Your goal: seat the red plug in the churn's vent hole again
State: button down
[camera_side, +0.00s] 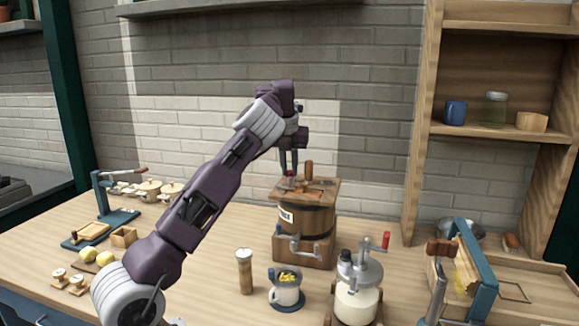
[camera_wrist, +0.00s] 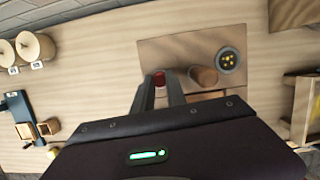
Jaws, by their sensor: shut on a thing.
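The wooden churn (camera_side: 305,222), a dark barrel with a square wooden lid (camera_side: 318,190), stands at the middle of the table. A wooden handle (camera_side: 308,172) rises from the lid. My gripper (camera_side: 289,172) points down over the left part of the lid. It is shut on the red plug (camera_wrist: 159,79), which shows between the fingertips in the wrist view. In the side view the plug (camera_side: 290,175) is small and close to the lid top. I cannot tell whether it touches the lid. The vent hole cannot be made out.
A white mug (camera_side: 285,292) with yellow contents and a tall jar (camera_side: 244,270) stand in front of the churn. A glass jar with a crank (camera_side: 357,290) stands front right. A wooden shelf (camera_side: 480,135) rises at the right. Bare table lies left of the churn.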

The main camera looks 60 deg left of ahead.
dwell(0.3)
jog(key=c, duration=1.3)
grip_release()
jog(key=c, duration=0.3)
jog(key=shift+c, duration=0.2)
jog(key=shift+r, duration=0.1)
jog(key=v, duration=0.7)
